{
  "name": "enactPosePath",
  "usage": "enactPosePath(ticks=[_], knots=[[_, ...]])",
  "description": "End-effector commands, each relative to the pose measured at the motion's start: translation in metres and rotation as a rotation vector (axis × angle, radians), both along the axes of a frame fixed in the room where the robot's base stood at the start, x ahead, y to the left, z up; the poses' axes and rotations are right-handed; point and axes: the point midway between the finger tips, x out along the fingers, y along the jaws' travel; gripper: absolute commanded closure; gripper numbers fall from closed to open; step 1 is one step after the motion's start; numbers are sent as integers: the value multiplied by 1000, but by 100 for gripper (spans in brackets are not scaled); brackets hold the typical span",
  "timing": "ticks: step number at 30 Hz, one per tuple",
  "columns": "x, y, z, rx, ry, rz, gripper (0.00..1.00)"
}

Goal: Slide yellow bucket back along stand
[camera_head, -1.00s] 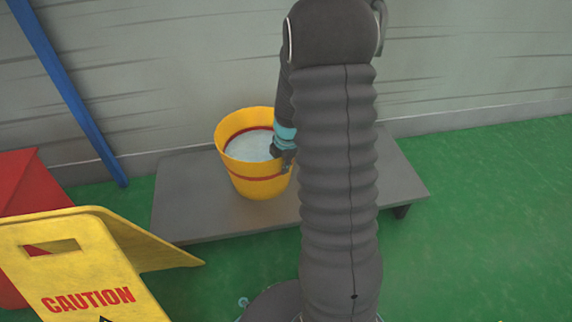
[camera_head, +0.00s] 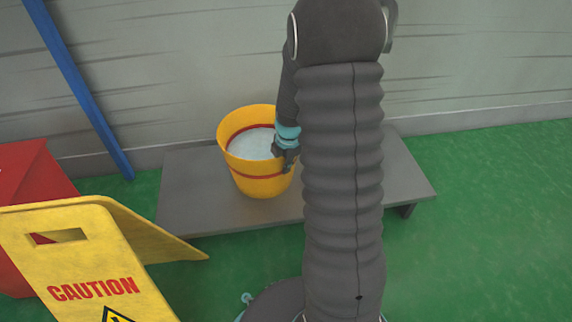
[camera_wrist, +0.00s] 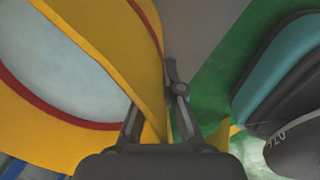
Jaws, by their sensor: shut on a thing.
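The yellow bucket (camera_head: 262,185) has red bands and pale contents. It stands upright on the low grey stand (camera_head: 190,205), left of the stand's middle. My gripper (camera_head: 285,160) is at the bucket's right side, partly hidden by my arm. In the wrist view my gripper (camera_wrist: 164,110) is shut on the bucket's wall, with one finger inside and one outside. The bucket (camera_wrist: 130,45) fills the left of that view.
A yellow caution sign (camera_head: 75,260) stands at the front left, close to the stand's front left corner. A red box (camera_head: 35,175) is behind it. A blue pole (camera_head: 85,95) leans by the grey wall (camera_head: 190,60). The stand's right part and the green floor (camera_head: 490,220) beyond are clear.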

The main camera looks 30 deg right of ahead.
Motion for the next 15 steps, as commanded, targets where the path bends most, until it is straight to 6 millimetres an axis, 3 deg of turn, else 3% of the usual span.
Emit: enactPosePath(ticks=[1,4,15], knots=[[-1,1,-1,1,4,4,86],[-1,1,-1,1,3,3,64],[-1,-1,4,0,0,0,64]])
